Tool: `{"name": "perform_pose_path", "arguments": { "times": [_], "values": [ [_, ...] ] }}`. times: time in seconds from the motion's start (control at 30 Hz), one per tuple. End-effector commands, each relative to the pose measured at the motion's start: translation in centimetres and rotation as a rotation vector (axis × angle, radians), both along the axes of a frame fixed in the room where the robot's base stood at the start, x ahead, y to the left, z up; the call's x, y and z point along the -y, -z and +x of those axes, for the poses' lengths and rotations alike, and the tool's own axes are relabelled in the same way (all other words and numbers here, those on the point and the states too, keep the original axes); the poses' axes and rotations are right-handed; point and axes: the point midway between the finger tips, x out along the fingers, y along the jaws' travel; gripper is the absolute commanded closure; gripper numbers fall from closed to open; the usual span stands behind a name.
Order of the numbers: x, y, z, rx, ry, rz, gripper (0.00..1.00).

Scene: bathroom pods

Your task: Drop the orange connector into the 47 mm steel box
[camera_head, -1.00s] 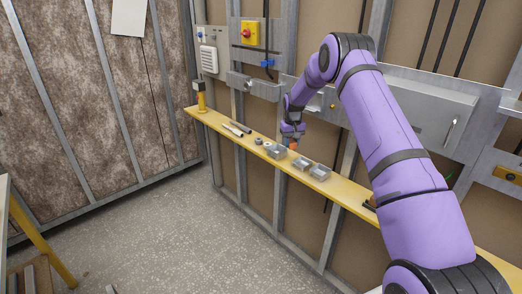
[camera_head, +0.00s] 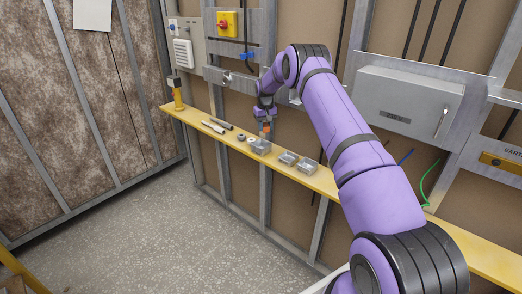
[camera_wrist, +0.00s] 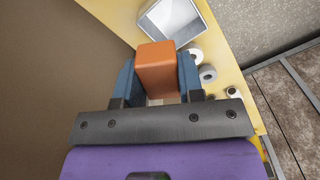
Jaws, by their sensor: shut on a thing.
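The orange connector (camera_wrist: 157,68) is a block held between the two blue fingers of my gripper (camera_wrist: 158,80), which is shut on it. In the head view, my gripper (camera_head: 266,122) holds it in the air above the yellow shelf, just above and behind the leftmost, deepest-looking steel box (camera_head: 261,148). An open steel box (camera_wrist: 176,18) shows beyond the connector in the wrist view, with its near edge partly hidden by the connector. Two shallower steel boxes (camera_head: 287,158) (camera_head: 307,166) stand to the right. No size marking is readable, so I cannot tell which is 47 mm.
The yellow shelf (camera_head: 225,143) runs along the stud wall. Small round parts (camera_head: 241,137) and pen-like tools (camera_head: 213,127) lie left of the boxes. A yellow post (camera_head: 178,95) stands at the left end. A grey cabinet (camera_head: 405,100) hangs on the wall at right.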

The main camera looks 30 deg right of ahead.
Motion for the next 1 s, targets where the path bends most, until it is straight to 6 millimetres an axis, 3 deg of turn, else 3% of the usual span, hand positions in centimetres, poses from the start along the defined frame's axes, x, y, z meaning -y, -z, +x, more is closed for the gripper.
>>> {"name": "perform_pose_path", "arguments": {
  "times": [0.2, 0.5, 0.53, 0.63, 1.0],
  "values": [
    [0.0, 2.0, 0.0, 0.000, 0.000, 0.000, 0.91],
    [0.0, 2.2, 0.0, 0.001, 0.000, 0.000, 0.91],
    [0.0, 2.2, 0.0, 0.001, 0.000, 0.000, 0.60],
    [0.0, 2.2, 0.0, 0.001, 0.000, 0.000, 0.37],
    [0.0, 1.8, 0.0, 0.002, 0.000, 0.000, 0.35]
  ]
}}
